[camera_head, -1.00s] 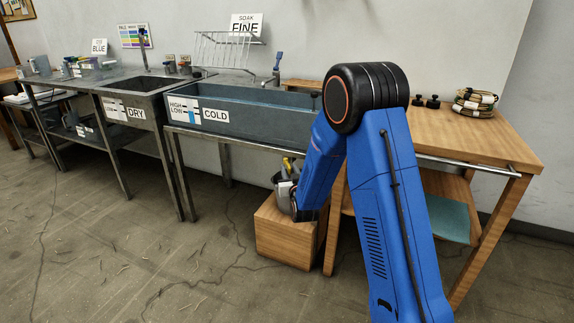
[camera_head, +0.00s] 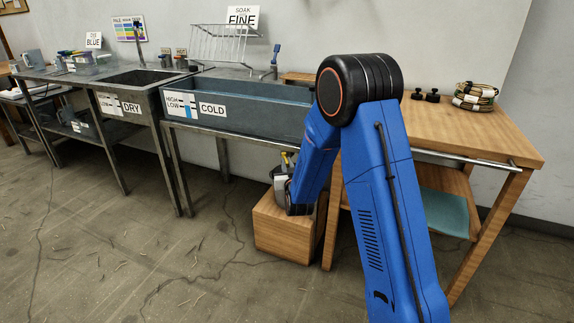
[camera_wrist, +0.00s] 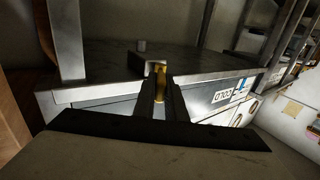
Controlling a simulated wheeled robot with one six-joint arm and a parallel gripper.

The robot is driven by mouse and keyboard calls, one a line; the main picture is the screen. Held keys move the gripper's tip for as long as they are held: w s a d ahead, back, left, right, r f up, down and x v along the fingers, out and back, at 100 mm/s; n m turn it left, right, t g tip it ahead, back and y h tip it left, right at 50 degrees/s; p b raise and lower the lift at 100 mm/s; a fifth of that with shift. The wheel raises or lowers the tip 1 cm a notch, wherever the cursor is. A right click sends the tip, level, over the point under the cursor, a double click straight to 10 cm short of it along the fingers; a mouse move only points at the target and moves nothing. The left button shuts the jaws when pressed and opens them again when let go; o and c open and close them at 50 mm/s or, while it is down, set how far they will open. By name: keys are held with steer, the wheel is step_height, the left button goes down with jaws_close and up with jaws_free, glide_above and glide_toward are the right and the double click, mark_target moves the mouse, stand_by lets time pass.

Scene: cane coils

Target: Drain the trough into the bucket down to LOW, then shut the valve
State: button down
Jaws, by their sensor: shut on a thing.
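The long grey trough (camera_head: 260,120) marked COLD stands mid-picture in the head view. Its gauge (camera_head: 188,110) has HIGH and LOW labels and blue in its lower part; the exact level is too small to read. In the wrist view the trough (camera_wrist: 205,94) appears upside down, with its label and gauge. My gripper (camera_wrist: 162,88) is shut on a yellow piece, apparently the valve handle (camera_wrist: 160,72), below the trough. In the head view my blue arm mostly hides the gripper.
A wooden box (camera_head: 280,232) stands on the floor beneath the trough's right end. A wooden table (camera_head: 470,138) holding a cane coil (camera_head: 475,95) is at right. A DRY sink (camera_head: 138,88) adjoins at left. The floor in front is clear.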

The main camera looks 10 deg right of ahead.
steer(key=shift+w+a+r+m+g+h, duration=0.15)
steer(key=shift+a+m+g+h, duration=0.25)
steer(key=shift+m+h, duration=0.7)
steer(key=shift+w+a+f+m+g+h, duration=0.15)
steer(key=shift+a+m+g+h, duration=0.35)
steer(key=shift+h, duration=1)
steer(key=shift+w+a+r+m+g+h, duration=0.15)
steer(key=shift+a+m+h, duration=0.35)
steer(key=shift+m+h, duration=0.65)
steer(key=c, duration=1.8)
jaws_free()
steer(key=v, duration=1.7)
steer(key=shift+s+a, duration=0.15)
steer(key=shift+a, duration=0.1)
